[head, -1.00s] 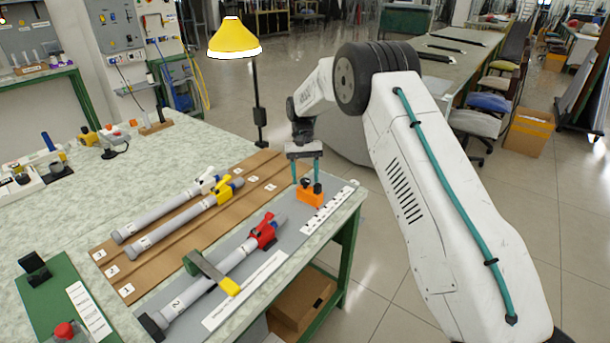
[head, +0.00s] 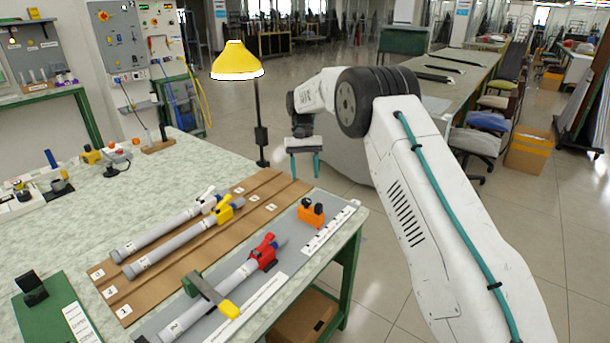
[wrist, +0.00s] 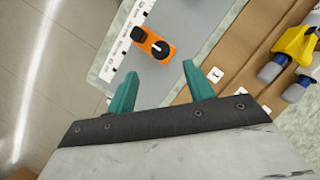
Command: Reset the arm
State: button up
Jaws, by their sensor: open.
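My gripper (head: 304,165) is open and empty, raised above the far right part of the workbench. Its two teal fingers point down in the head view. In the wrist view my gripper (wrist: 160,88) shows both fingers spread apart with nothing between them. An orange block with black knobs (head: 311,213) stands on the grey strip below and apart from the fingers. The orange block also shows in the wrist view (wrist: 154,44), beyond the fingertips.
A grey rod with a red clamp (head: 262,252) lies on the grey strip. Rods with white (head: 203,200) and yellow (head: 224,209) clamps lie on the brown board (head: 270,179). A yellow lamp (head: 237,62) stands behind my gripper. The workbench edge drops off at the right.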

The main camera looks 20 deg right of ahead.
jog(key=shift+w, duration=0.1)
jog(key=s+f, duration=0.2)
jog(key=shift+s+d+f, duration=0.1)
jog(key=shift+s+f, duration=0.1)
jog(key=shift+f, duration=0.2)
jog(key=shift+s+r, duration=0.2)
jog(key=shift+s, duration=0.3)
jog(key=shift+s+r, duration=0.15)
jog(key=shift+s, duration=0.35)
jog(key=s+d+r+t, duration=0.1)
jog(key=s+r, duration=0.4)
jog(key=s, duration=0.3)
jog(key=s+r+n, duration=0.1)
jog(key=s+r, duration=0.4)
jog(key=s, duration=0.3)
jog(key=s+d+r+t, duration=0.1)
jog(key=s+r, duration=0.4)
jog(key=s, duration=0.3)
jog(key=s+r+t, duration=0.2)
jog(key=s, duration=1)
jog(key=s+r+t, duration=0.1)
jog(key=s+t, duration=0.1)
jog(key=s, duration=0.9)
jog(key=shift+s+d+r+n+h, duration=0.15)
jog(key=shift+s+r+n+h, duration=0.15)
jog(key=shift+s+r, duration=0.1)
